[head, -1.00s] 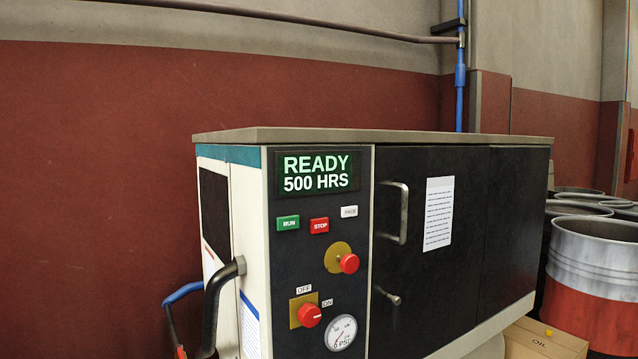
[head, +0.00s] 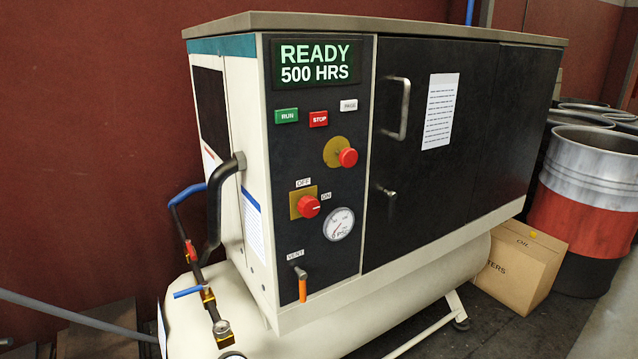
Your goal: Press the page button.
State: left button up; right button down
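The white page button (head: 349,105) is on the dark front control panel (head: 330,215) of a compressor, at the upper right of the panel under the display. The display (head: 316,63) reads READY 500 HRS. A green RUN button (head: 286,116) and a red STOP button (head: 318,119) sit to the left of the page button. Nothing covers the page button. Neither of my grippers shows in the head view.
Below the buttons are a red mushroom knob (head: 347,157), a red OFF/ON knob (head: 308,206), a gauge (head: 339,224) and an orange-handled vent valve (head: 302,285). A door handle (head: 397,108) sticks out right of the panel. A cardboard box (head: 520,262) and drums (head: 590,185) stand at right.

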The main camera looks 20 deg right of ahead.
aim_at(346, 106)
jog(key=z, duration=0.85)
jog(key=i, duration=0.35)
jog(key=u, duration=0.95)
